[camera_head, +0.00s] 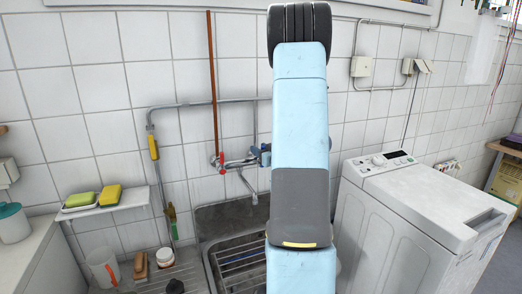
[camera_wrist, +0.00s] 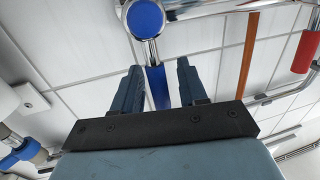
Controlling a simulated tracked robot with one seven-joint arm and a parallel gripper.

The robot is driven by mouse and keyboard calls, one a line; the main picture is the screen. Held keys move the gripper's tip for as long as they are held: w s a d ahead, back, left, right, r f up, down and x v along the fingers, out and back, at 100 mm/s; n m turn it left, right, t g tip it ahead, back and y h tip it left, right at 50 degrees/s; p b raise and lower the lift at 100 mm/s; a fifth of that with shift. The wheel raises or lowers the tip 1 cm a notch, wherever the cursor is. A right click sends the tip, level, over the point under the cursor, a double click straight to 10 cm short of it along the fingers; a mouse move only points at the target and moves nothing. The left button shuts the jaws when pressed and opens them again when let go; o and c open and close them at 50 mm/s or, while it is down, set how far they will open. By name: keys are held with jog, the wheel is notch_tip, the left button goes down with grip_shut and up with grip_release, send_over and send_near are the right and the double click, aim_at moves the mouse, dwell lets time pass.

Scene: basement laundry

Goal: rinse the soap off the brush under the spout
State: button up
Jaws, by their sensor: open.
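My gripper (camera_wrist: 159,66) is open in the wrist view, fingers pointing up at the tap. A blue lever (camera_wrist: 157,88) below a round blue cap (camera_wrist: 147,18) shows between the fingers; I cannot tell whether they touch it. In the head view my arm hides most of the gripper. The tap's spout (camera_head: 247,186) hangs over the sink (camera_head: 213,268); no water is visible. A brush with a brown body (camera_head: 140,266) stands on the ribbed drainer left of the sink. Soap on it cannot be made out.
A red tap handle (camera_wrist: 305,50) is at right in the wrist view. In the head view, a shelf (camera_head: 120,205) holds two sponges. A white tub (camera_head: 165,256) and a cup (camera_head: 102,266) stand near the brush. A washing machine (camera_head: 400,215) stands right of the sink.

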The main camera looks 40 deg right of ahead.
jog(key=shift+w, duration=0.2)
grip_shut()
dwell(0.3)
